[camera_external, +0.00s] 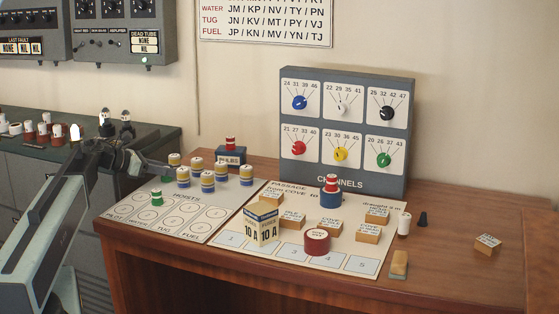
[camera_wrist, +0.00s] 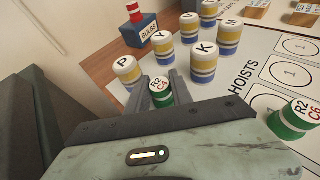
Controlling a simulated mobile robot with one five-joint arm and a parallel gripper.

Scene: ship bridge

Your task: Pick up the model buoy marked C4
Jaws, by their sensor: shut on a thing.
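The green and white model buoy marked R2 C4 (camera_wrist: 161,93) sits between the two fingers of my gripper (camera_wrist: 158,92) in the wrist view. My gripper is shut on it, with its marked top showing. Whether it touches the sheet below I cannot tell. In the external view my gripper (camera_external: 163,175) is at the far left of the HOISTS sheet (camera_external: 186,237), beside the yellow, white and blue buoys; the held buoy is not clear there. A second green and white buoy, marked R2 C6 (camera_wrist: 293,120), stands apart on the sheet; it also shows in the external view (camera_external: 157,198).
Several lettered yellow, white and blue buoys (camera_wrist: 203,61) stand close beyond my gripper, the P buoy (camera_wrist: 127,70) nearest. A blue BULBS box (camera_wrist: 139,29) with a red and white piece stands behind.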

